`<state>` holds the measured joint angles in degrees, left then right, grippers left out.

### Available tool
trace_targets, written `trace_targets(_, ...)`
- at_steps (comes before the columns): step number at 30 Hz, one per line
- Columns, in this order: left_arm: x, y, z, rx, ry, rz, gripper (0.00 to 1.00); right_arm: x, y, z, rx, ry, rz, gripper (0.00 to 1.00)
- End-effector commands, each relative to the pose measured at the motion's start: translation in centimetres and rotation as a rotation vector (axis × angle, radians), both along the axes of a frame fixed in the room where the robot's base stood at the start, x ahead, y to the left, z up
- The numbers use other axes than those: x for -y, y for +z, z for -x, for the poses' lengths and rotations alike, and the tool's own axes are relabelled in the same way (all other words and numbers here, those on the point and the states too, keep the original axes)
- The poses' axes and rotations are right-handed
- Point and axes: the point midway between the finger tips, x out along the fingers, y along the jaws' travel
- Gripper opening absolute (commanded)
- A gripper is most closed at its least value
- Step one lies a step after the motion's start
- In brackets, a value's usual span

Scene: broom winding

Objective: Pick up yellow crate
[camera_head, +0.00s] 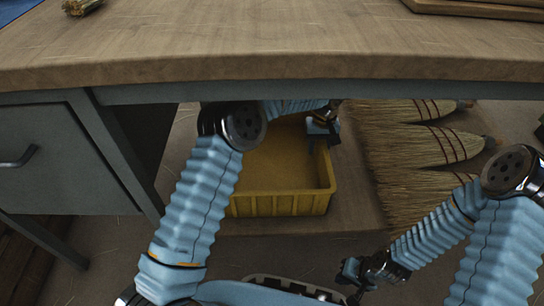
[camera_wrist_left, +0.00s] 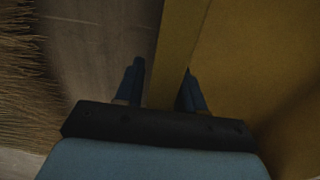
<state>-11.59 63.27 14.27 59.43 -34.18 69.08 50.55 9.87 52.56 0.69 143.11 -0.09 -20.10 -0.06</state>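A yellow crate (camera_head: 280,203) stands on the low shelf under the workbench, and its inside looks empty. My left gripper (camera_head: 323,137) reaches under the bench to the crate's right wall. In the left wrist view my left gripper (camera_wrist_left: 160,88) has one finger on each side of the crate's rim (camera_wrist_left: 173,50). The fingers stand apart with the wall between them; I cannot tell if they press on it. My left arm hides the crate's left part. My right gripper (camera_head: 352,272) is low in front of the bench, away from the crate, with its fingers too unclear to judge.
The thick wooden bench top (camera_head: 270,50) hangs over the crate. A grey drawer cabinet (camera_head: 60,155) stands at the left. Several straw brooms (camera_head: 410,145) lie right of the crate; bristles (camera_wrist_left: 25,75) show in the wrist view.

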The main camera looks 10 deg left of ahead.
Motion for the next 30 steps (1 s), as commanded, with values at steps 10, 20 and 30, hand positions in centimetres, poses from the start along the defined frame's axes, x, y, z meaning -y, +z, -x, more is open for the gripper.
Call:
trace_targets(10,-0.02,0.13,-0.02,0.0,0.0,0.0,0.03,0.0,0.05,0.0,0.0,0.0,0.0,0.0)
trace_targets(20,-0.03,0.14,-0.02,0.001,0.001,0.0,0.0,0.0,0.05,0.0,0.0,0.0,0.0,0.0)
trace_targets(30,-0.03,0.16,-0.03,0.001,0.001,0.001,0.0,0.0,0.05,0.0,0.0,0.0,0.0,0.0)
